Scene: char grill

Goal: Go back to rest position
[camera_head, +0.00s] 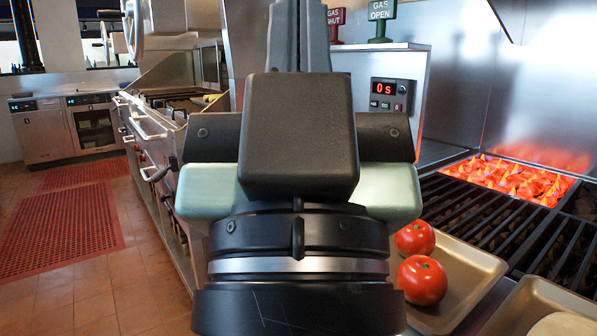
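My own arm end fills the middle of the head view, seen from behind. Its dark block, mint-green side parts and black wrist ring stand upright and hide what lies beyond. No held object is visible. Two red tomatoes, one farther (415,238) and one nearer (422,280), lie on a metal tray (470,262) to the right of my wrist.
A char grill (540,235) with black bars and glowing coals (510,178) is at right. A timer (391,95) reads "0 s", below red "GAS SHUT" (336,17) and green "GAS OPEN" (382,10) signs.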

